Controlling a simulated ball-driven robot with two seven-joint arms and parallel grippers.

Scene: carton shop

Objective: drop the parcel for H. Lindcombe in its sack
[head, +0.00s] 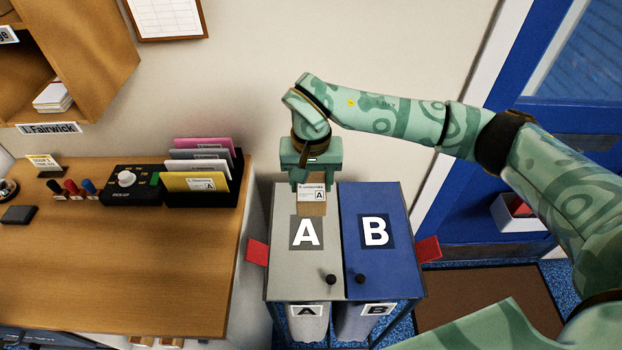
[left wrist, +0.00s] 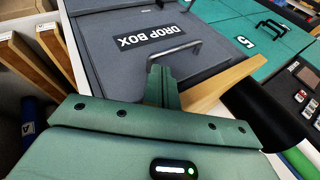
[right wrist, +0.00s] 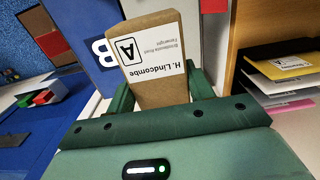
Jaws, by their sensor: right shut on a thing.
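My right gripper (head: 311,182) is shut on a small brown parcel (right wrist: 160,88). The parcel's white label reads "H. Lindcombe" with a boxed A. In the head view the parcel (head: 312,208) is over the back part of the grey lid marked A (head: 285,265); I cannot tell the gap between them. That lid is down. Sack A (head: 308,330) shows below it, its mouth hidden. My left gripper (left wrist: 163,85) has its fingers together with nothing between them, near a grey drop box (left wrist: 140,65). It is outside the head view.
The blue lid B (head: 375,275) is down beside lid A, with sack B (head: 355,322) below. Both lids have black knobs. Red tabs (head: 258,252) stick out at the sides. A wooden counter (head: 110,270) with a folder rack (head: 205,190) stands left. A blue door is at right.

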